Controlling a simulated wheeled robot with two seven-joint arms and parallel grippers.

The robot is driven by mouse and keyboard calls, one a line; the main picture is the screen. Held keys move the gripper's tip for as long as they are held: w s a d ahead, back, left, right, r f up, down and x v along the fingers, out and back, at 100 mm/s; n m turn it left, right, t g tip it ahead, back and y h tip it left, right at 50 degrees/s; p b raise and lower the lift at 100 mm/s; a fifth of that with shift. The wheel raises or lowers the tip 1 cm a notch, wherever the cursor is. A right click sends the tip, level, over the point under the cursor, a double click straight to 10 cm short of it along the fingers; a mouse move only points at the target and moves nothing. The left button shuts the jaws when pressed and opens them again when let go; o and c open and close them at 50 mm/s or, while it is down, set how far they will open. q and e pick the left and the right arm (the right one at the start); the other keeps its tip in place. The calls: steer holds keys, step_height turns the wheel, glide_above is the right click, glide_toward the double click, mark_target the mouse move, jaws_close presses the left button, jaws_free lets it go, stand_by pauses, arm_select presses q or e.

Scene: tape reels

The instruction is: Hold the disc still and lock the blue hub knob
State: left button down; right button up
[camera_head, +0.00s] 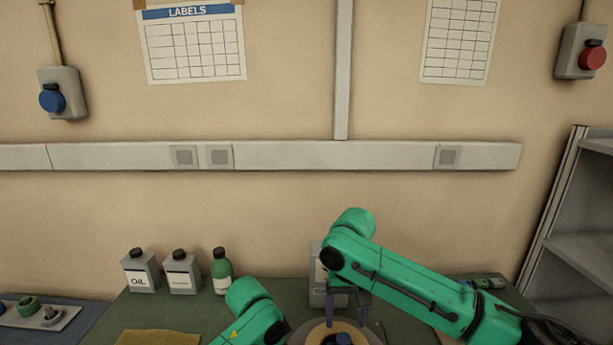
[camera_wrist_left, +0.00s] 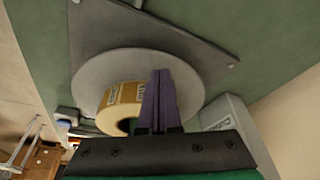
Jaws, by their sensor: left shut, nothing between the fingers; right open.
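The disc (camera_head: 373,337) shows at the bottom edge of the head view, partly cut off, with a tan tape roll (camera_head: 317,332) on it. The dark blue hub knob (camera_head: 344,339) shows at its middle. My right gripper (camera_head: 347,315) is open, its purple fingers pointing down above the disc by the knob. In the left wrist view the grey disc (camera_wrist_left: 95,75) and the roll (camera_wrist_left: 122,97) show on a grey plate (camera_wrist_left: 110,32). My left gripper (camera_wrist_left: 160,73) is shut and empty in front of the disc; I cannot tell whether it touches. Its fingers hide part of the roll.
An oil can (camera_head: 140,272), a second can (camera_head: 181,274) and a green bottle (camera_head: 221,273) stand at the back left of the green table (camera_head: 110,318). A yellow cloth (camera_head: 158,337) lies in front. A grey box (camera_head: 317,278) stands behind the disc. Shelves (camera_head: 575,240) are at right.

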mark_target(343, 339)
arm_select(q)
steer(key=shift+f, duration=0.75)
steer(key=shift+s+f, duration=0.1)
steer(key=shift+f, duration=0.05)
arm_select(e)
steer(key=shift+s, duration=0.1)
stand_by(0.5)
steer(key=n, duration=0.6)
steer(key=shift+f+y, duration=0.35)
steer(key=shift+y, duration=0.05)
arm_select(q)
steer(key=shift+s, duration=0.1)
arm_select(e)
steer(key=n, duration=0.5)
steer(key=shift+d+f+n+t, duration=0.1)
steer(key=shift+f+n+t, duration=0.05)
steer(key=shift+n+t, duration=0.2)
steer(key=shift+f, duration=0.25)
arm_select(q)
steer(key=shift+f, duration=0.1)
arm_select(e)
steer(key=shift+f, duration=1.95)
steer(key=shift+n, duration=0.25)
